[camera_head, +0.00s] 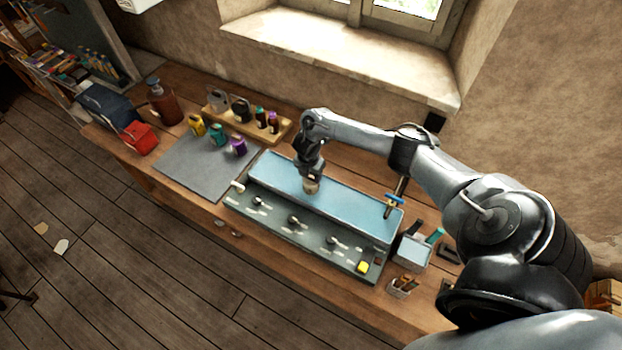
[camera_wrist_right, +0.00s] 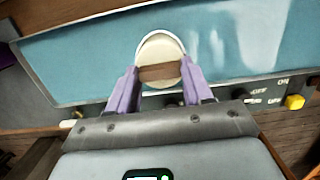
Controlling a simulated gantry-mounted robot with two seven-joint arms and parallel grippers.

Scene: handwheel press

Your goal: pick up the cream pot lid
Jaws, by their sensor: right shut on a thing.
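The cream pot lid (camera_wrist_right: 160,48) is a round cream disc with a brown bar handle (camera_wrist_right: 160,72) across it. It shows between the purple fingers of my right gripper (camera_wrist_right: 160,80) in the right wrist view. The fingers are shut on the lid at its handle. In the head view my right gripper (camera_head: 311,176) points down over the blue top of the machine, with the lid (camera_head: 311,187) small at its tips. I cannot tell whether the lid still touches the blue surface. My left gripper is not in view.
The blue-topped machine (camera_head: 345,205) has knobs and a yellow button (camera_head: 363,267) along its front. Left of it lies a grey mat (camera_head: 195,165) with several coloured bottles behind.

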